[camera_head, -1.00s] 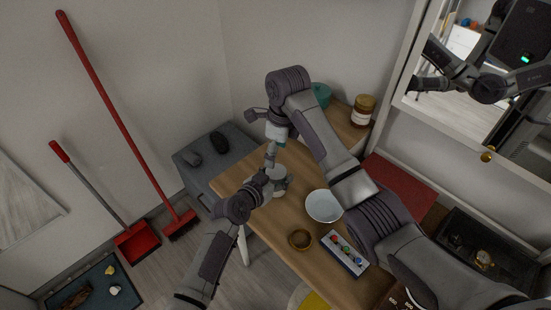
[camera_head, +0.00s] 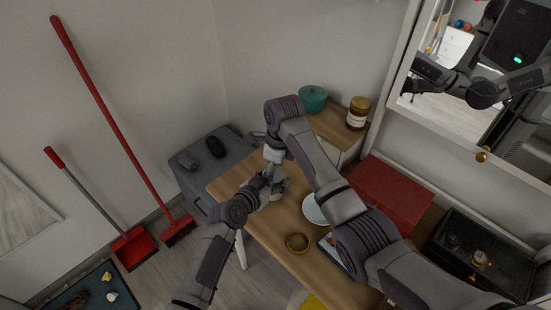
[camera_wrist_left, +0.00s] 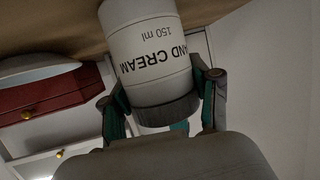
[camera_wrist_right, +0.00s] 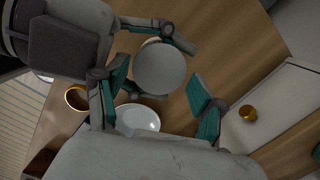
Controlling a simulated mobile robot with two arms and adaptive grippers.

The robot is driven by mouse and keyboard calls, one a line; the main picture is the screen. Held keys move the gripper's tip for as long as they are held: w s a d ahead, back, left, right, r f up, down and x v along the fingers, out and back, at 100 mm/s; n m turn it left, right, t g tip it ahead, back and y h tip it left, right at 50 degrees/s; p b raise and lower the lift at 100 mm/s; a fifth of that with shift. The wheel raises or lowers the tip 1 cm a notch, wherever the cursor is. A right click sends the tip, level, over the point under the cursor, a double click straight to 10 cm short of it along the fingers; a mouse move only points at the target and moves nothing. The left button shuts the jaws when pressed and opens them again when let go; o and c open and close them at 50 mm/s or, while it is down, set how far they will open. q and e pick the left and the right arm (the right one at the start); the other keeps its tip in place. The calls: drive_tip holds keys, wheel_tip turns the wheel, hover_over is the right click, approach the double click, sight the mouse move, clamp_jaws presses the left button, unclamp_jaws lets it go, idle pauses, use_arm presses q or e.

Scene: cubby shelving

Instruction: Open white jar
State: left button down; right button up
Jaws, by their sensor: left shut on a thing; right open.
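The white jar (camera_wrist_left: 155,45), marked "AND CREAM 150 ml", fills the middle of the left wrist view. My left gripper (camera_wrist_left: 163,112) is shut on it around its grey-shaded end. In the right wrist view, the jar's round white top (camera_wrist_right: 160,68) faces the camera, with the left fingers on both sides of it. My right gripper (camera_wrist_right: 158,92) is open, its teal-padded fingers spread either side of the top. I cannot tell whether they touch it. In the head view, my left gripper (camera_head: 268,187) is over the table, with the right gripper just above; the jar is mostly hidden.
The wooden table (camera_head: 262,226) also holds a white bowl (camera_head: 313,210) and a small brass bowl (camera_head: 297,243). A teal pot (camera_head: 312,98) and a gold-lidded jar (camera_head: 358,113) stand behind on a cabinet. A red box (camera_head: 392,192) is at right.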

drive_tip(key=shift+f, duration=0.55)
drive_tip(key=c, duration=0.7)
drive_tip(key=o, duration=1.1)
drive_tip(key=shift+a, duration=0.1)
drive_tip(key=shift+c, duration=0.2)
drive_tip(key=shift+r, duration=2.35)
use_arm(q)
drive_tip(key=shift+c, duration=0.9)
unclamp_jaws()
use_arm(e)
drive_tip(key=shift+f, duration=0.1)
use_arm(q)
drive_tip(key=shift+s, duration=0.1)
